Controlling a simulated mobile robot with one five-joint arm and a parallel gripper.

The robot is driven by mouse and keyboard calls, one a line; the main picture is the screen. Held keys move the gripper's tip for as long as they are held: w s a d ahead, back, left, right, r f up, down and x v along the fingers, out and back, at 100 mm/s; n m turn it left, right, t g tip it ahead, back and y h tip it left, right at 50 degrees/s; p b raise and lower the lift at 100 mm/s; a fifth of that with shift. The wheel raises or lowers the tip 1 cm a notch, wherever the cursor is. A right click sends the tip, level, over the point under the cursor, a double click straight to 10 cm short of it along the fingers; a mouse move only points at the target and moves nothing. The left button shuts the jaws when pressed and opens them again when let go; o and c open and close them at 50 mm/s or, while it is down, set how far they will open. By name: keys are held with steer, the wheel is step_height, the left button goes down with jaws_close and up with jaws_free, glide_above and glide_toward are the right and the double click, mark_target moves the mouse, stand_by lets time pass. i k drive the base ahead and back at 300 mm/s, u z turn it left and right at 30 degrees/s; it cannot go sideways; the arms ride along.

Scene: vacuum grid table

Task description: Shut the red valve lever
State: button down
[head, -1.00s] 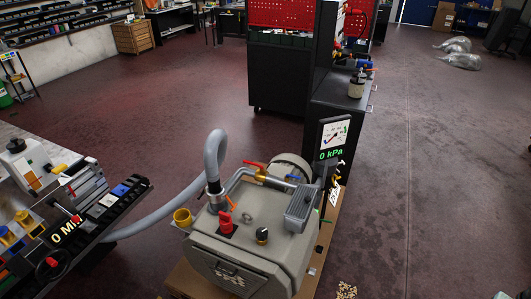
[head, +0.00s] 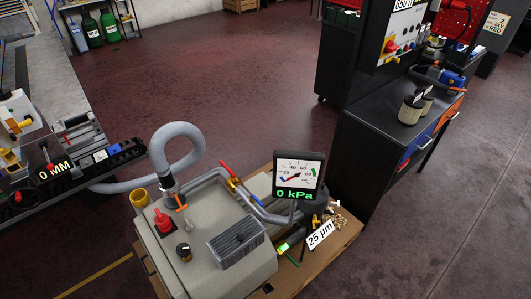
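The red valve lever (head: 227,169) sits on a brass valve (head: 234,184) in the grey pipe on top of the beige pump unit (head: 205,275). The lever slants up to the left and lies across the pipe's run, which goes down to the right. A gauge (head: 298,178) beside it reads 0 kPa. A red knob (head: 163,220) and an orange lever (head: 181,202) are also on the unit. My gripper is not in view.
A grey hose (head: 180,130) loops from the pump to the grid table at left. A dark bench (head: 385,125) with canisters stands at right. Small brass parts and a 25 µm tag (head: 320,234) lie by the unit. Open floor lies behind and at right.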

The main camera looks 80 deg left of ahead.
mark_target(221, 162)
steer(key=i, duration=1.2)
steer(key=u, duration=3.9)
steer(key=i, duration=1)
steer(key=z, duration=0.05)
